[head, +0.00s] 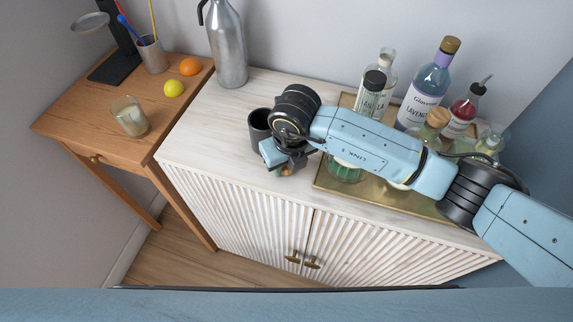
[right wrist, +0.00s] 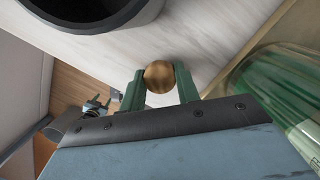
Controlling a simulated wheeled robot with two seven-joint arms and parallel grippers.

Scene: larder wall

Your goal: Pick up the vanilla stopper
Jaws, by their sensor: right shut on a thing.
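My right gripper (head: 286,170) is shut on a round brown stopper, which shows between the two green fingers in the right wrist view (right wrist: 159,76). In the head view only a little of the stopper (head: 287,172) shows below the gripper. It is held over the front of the pale cabinet top, beside a dark cup. The vanilla bottle (head: 387,68) stands at the back of the brass tray, its neck showing no stopper. A dark-capped bottle (head: 374,82) overlaps it.
The dark cup (head: 259,124) stands close left of my right gripper. The brass tray (head: 330,184) holds several bottles, including lavender (head: 422,104) and a red one (head: 464,108), partly behind my arm. A steel bottle (head: 229,50) stands at the back.

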